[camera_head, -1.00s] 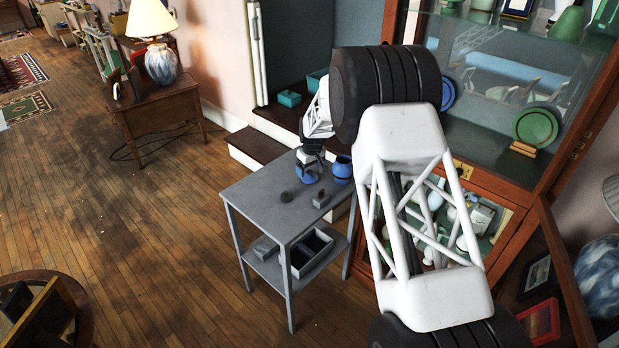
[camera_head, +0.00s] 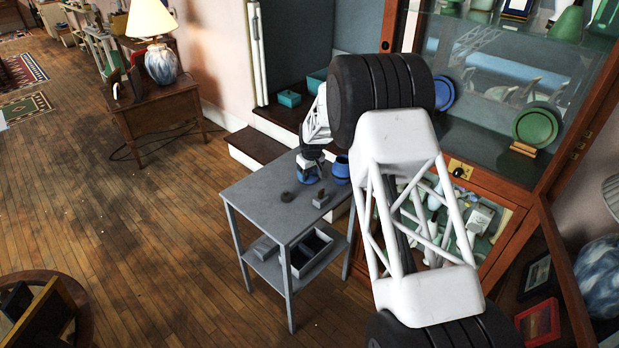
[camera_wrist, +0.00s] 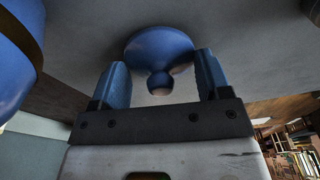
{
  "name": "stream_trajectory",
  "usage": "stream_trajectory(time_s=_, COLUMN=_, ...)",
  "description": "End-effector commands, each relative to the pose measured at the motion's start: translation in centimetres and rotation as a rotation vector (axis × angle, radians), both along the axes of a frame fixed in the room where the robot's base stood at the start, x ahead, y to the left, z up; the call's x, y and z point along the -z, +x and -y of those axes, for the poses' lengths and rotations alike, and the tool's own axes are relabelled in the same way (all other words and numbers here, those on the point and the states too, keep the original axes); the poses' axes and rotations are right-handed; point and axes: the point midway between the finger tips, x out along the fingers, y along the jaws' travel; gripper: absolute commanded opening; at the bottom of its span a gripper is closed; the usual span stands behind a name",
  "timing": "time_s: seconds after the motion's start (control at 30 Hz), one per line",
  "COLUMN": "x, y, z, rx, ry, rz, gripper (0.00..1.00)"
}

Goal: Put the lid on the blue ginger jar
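The blue lid (camera_wrist: 158,45) lies on the grey table, with its round knob (camera_wrist: 160,83) facing my gripper (camera_wrist: 161,62) in the wrist view. My two fingers stand apart on either side of the knob, with a visible gap on each side. In the head view my gripper (camera_head: 308,168) is low over the table's far part, and the lid (camera_head: 307,179) shows partly beneath it. The blue ginger jar (camera_head: 342,168) stands upright just right of my gripper, its top dark and uncovered. The jar (camera_wrist: 12,65) also shows at the wrist view's left edge.
The small grey table (camera_head: 262,200) also holds a dark round item (camera_head: 287,197) and a small grey block (camera_head: 320,200) nearer the front. Its lower shelf holds a dark open box (camera_head: 311,250). A glass curio cabinet (camera_head: 480,165) stands to the right.

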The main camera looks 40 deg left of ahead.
Motion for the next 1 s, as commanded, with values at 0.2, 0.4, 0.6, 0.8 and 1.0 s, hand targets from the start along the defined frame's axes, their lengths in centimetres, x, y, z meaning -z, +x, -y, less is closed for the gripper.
stream_trajectory(time_s=0.2, x=0.0, y=0.0, z=0.0, rx=0.0, ry=0.0, rz=0.0, gripper=0.36)
stream_trajectory(time_s=0.4, x=0.2, y=-0.1, z=0.1, rx=0.0, ry=-0.002, rz=-0.001, gripper=0.21)
stream_trajectory(time_s=0.6, x=0.5, y=-0.1, z=0.1, rx=0.0, ry=-0.005, rz=-0.003, gripper=0.21)
stream_trajectory(time_s=0.8, x=0.5, y=-0.1, z=0.2, rx=0.0, ry=-0.006, rz=-0.004, gripper=0.21)
stream_trajectory(time_s=1.0, x=-0.7, y=-0.2, z=0.2, rx=0.0, ry=-0.006, rz=-0.005, gripper=0.0)
